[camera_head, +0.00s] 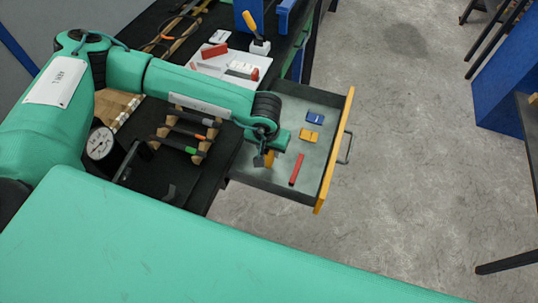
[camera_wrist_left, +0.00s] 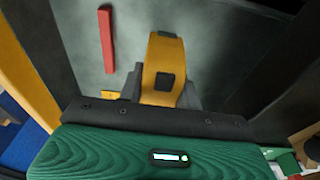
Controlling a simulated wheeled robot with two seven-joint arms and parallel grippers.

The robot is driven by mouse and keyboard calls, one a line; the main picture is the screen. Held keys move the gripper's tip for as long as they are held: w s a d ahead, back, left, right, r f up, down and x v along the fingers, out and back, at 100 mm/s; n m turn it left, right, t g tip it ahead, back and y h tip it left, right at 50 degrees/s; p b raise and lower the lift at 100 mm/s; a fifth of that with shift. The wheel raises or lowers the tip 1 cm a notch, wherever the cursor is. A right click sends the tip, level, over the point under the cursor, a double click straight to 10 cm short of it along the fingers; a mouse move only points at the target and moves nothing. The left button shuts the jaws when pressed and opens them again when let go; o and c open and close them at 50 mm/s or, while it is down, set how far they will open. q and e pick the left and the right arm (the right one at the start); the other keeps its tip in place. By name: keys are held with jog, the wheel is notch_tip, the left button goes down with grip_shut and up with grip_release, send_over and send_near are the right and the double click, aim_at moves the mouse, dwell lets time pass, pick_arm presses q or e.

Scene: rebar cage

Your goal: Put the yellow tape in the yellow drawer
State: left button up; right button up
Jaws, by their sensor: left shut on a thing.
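The yellow drawer stands pulled open in the head view, with a yellow front (camera_head: 334,150) and a grey inside. My left gripper (camera_head: 264,158) reaches over the drawer's near left part, pointing down. In the left wrist view the gripper (camera_wrist_left: 162,88) is shut on the yellow tape (camera_wrist_left: 163,52), a rounded yellow band with a dark square on it. In the head view only a small bit of the tape (camera_head: 270,160) shows under the gripper. Whether the tape touches the drawer floor, I cannot tell. My right gripper is not in view.
In the drawer lie a red bar (camera_head: 296,169), a small yellow piece (camera_head: 309,135) and a blue piece (camera_head: 314,117). The black bench beside it holds a rack of dark-handled tools (camera_head: 186,132), a gauge (camera_head: 100,143) and a white tray (camera_head: 235,59). Open floor lies right of the drawer.

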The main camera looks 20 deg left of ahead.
aim_at(269, 159)
pick_arm(q)
notch_tip(269, 159, down, 5)
jog(key=shift+r+p, duration=0.2)
jog(key=shift+p, duration=0.15)
jog(key=shift+f, duration=0.25)
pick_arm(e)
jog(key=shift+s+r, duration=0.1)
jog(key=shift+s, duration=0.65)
pick_arm(q)
jog(key=shift+f, duration=0.2)
jog(key=o, duration=1.2)
jog(key=shift+c, duration=0.2)
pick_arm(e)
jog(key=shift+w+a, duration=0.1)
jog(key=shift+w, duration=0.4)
